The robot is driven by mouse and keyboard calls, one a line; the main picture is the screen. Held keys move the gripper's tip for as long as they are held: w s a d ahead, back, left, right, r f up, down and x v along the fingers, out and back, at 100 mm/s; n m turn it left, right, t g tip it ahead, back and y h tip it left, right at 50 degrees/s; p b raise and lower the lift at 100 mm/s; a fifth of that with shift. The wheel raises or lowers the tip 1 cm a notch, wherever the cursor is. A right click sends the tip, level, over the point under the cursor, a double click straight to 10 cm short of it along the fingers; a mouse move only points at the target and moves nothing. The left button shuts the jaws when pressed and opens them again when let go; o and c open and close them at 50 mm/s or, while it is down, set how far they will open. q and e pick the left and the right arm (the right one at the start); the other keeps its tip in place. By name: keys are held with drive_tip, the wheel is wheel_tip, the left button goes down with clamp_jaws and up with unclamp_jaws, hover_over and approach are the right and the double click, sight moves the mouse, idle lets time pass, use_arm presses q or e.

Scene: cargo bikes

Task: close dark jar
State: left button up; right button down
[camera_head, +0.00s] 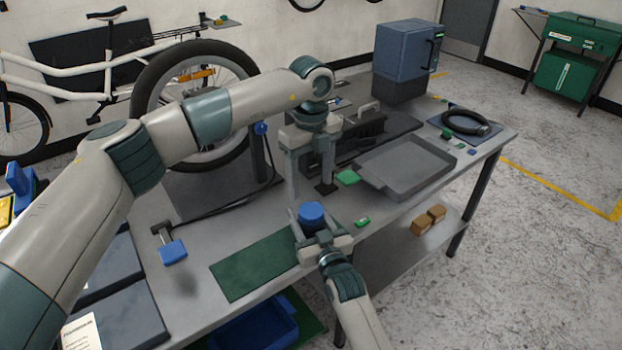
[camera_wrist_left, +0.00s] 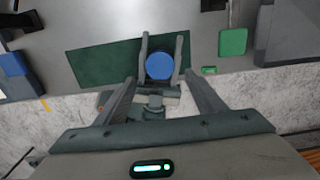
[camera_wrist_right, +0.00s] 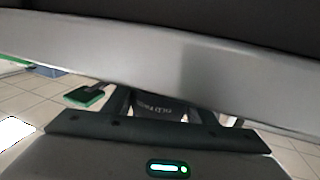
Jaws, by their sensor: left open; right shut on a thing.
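The dark jar (camera_wrist_right: 158,104), with pale lettering on its side, stands between the fingers of my right gripper (camera_wrist_right: 160,92), which is shut on it. I cannot tell how firmly the blue top sits. The blue top also shows in the left wrist view (camera_wrist_left: 159,66). My left gripper (camera_head: 310,188) is open and empty, pointing down above the bench just behind the jar, apart from it.
A green mat (camera_head: 250,266) lies at the bench's front edge, left of the jar. A grey tray (camera_head: 412,166), a green pad (camera_head: 347,177) and a small green piece (camera_head: 362,221) lie to the right. A blue-headed tool (camera_head: 173,250) lies to the left.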

sight(311, 210)
use_arm(q)
drive_tip(key=shift+f, duration=0.1)
drive_tip(key=shift+f, duration=3.95)
drive_tip(key=c, duration=1.1)
drive_tip(key=shift+m, duration=0.3)
